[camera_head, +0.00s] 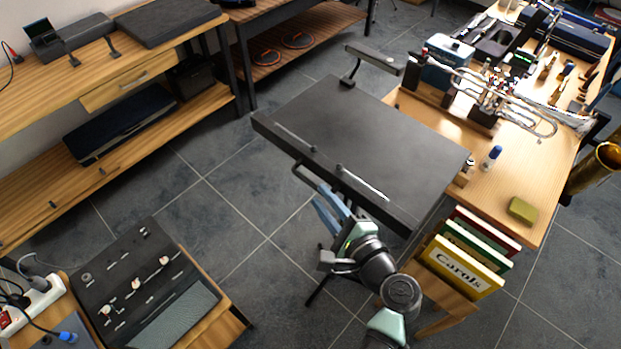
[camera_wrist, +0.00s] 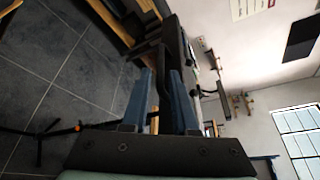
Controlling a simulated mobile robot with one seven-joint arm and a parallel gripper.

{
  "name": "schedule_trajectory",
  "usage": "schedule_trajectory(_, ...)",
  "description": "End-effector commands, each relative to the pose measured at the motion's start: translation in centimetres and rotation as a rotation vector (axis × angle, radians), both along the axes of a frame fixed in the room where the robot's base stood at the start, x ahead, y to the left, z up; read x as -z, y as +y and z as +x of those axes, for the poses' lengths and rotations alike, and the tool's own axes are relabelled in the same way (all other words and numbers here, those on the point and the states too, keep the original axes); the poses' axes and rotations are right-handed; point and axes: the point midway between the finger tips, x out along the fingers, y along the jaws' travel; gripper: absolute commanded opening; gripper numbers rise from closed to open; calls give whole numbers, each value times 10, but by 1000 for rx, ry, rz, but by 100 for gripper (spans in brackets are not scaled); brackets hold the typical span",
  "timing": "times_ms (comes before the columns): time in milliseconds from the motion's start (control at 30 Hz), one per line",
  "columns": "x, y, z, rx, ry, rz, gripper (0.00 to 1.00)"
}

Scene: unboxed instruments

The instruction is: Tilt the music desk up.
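The music desk (camera_head: 350,140) is a wide dark panel on a stand in the middle of the head view. It lies nearly flat, with a raised lip along its near edge. A thin bar handle (camera_head: 308,178) sticks out below that lip, near my gripper (camera_head: 328,207). In the wrist view, my gripper (camera_wrist: 160,75) has its two blue fingers apart, with a dark upright bar showing between them. A gap seems to show beside the bar; contact is not clear. The underside of the desk is mostly hidden in the head view.
A wooden table (camera_head: 520,190) with brass instruments stands close on the right. Books, one marked Carols (camera_head: 460,268), stand in a rack below it. A bench with a dark panel (camera_head: 140,285) is at lower left, shelves (camera_head: 20,215) at left. Tiled floor (camera_head: 225,185) lies clear between.

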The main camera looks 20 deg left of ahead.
Motion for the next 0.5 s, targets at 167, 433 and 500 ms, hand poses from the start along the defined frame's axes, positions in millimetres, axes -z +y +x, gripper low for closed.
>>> schedule_trajectory(167,6,27,22,-2,-1,-1,27)
schedule_trajectory(433,12,44,36,0,-3,-3,27)
schedule_trajectory(500,12,45,37,1,-3,-4,27)
